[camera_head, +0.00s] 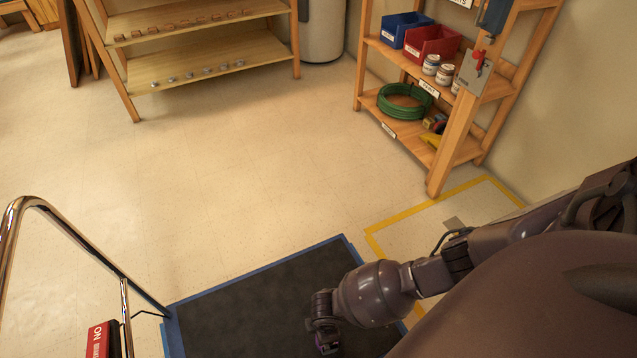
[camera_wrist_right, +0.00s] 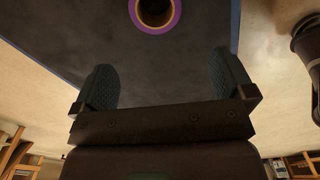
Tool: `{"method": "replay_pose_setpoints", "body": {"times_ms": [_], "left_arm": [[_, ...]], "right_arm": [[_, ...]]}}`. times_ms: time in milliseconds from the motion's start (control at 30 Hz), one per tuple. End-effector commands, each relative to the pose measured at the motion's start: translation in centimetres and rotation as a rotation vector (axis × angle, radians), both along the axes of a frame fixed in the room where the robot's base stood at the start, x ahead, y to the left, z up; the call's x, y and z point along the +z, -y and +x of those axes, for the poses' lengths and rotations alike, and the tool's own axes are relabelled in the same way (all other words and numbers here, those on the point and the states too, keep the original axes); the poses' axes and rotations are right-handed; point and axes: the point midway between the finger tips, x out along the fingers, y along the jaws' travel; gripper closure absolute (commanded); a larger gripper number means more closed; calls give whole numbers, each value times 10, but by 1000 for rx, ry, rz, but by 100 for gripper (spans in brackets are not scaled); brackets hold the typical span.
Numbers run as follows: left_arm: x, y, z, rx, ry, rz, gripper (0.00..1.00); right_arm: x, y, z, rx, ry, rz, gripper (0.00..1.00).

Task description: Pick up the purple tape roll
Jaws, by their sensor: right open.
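The purple tape roll (camera_wrist_right: 155,31) lies on the dark mat at the top of the right wrist view, its upper edge cut off by the frame. It is a purple ring with a tan core and a dark hole. My right gripper (camera_wrist_right: 162,75) is open and empty, its two fingers apart, with the roll ahead of and roughly centred between them. In the head view a small patch of purple shows just below my right gripper (camera_head: 322,322), which hides most of that spot. My left gripper is in neither view.
The dark mat (camera_head: 255,305) has a blue border. A chrome rail (camera_head: 75,235) with a red sign (camera_head: 102,340) stands at left. A wooden shelf (camera_head: 440,175) with bins, cans and a green hose stands at upper right. Open floor lies beyond the mat.

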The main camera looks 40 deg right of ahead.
Motion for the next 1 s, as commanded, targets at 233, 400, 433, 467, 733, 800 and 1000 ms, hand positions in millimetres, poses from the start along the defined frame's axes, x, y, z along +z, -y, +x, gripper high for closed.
{"method": "replay_pose_setpoints", "body": {"times_ms": [233,400,433,467,733,800,1000], "left_arm": [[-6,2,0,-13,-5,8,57],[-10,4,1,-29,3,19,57],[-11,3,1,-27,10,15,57],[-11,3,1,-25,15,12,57],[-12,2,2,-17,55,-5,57],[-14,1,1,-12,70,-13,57],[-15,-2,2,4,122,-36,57]], "right_arm": [[-21,8,1,11,-18,-24,0],[-47,7,-2,11,-22,-24,0],[-52,7,-3,11,-24,-24,0],[-56,7,-3,11,-24,-24,0],[-76,8,-1,10,-18,-23,0],[-86,8,-3,9,-20,-23,0],[-111,9,-6,10,-21,-23,0]]}}
